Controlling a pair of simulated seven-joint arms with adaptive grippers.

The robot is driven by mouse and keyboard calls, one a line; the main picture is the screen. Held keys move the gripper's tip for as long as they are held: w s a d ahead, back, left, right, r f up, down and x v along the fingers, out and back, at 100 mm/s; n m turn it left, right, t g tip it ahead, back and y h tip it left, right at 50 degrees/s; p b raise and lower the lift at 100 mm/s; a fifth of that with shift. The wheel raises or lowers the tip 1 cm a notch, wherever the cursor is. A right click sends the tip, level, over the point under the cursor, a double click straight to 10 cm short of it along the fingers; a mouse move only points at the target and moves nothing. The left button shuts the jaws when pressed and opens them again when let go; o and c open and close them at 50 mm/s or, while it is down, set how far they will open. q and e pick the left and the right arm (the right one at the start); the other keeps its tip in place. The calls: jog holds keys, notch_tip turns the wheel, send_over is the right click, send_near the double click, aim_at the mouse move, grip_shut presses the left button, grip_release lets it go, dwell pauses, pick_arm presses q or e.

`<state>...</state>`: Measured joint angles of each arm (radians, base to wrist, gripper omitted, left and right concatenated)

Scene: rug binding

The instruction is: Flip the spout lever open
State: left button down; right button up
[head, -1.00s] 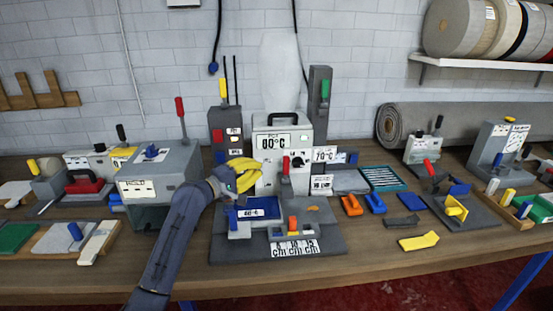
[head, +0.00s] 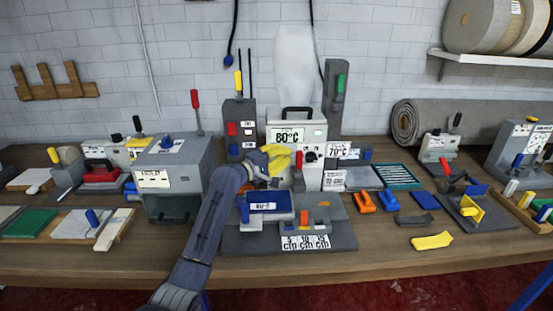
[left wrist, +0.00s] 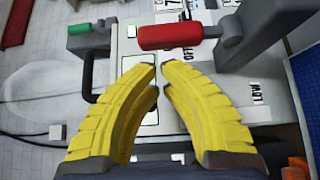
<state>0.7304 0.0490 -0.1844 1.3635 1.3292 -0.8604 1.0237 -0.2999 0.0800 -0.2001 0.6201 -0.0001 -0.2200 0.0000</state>
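The lever with the red grip (head: 299,159) is on the front of the pale-grey box marked 80°C (head: 314,129). In the head view the grip stands upright. In the left wrist view the red grip (left wrist: 170,36) lies across the top of the picture, joined to a grey arm (left wrist: 245,35). My left gripper (head: 284,158) is just left of the lever in the head view. In the left wrist view its yellow fingers (left wrist: 159,67) are nearly together, with a slim gap and nothing between them. Their tips point at the red grip and look a little short of it.
A blue-topped tray (head: 270,207) and a dark base plate (head: 345,240) lie below the gripper. A grey box with a red-tipped post (head: 176,150) stands left of my arm. Orange clips (head: 363,201) and a yellow piece (head: 432,241) lie to the right.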

pick_arm(q)
jog(key=shift+x, duration=1.3)
jog(key=shift+s+a, duration=0.1)
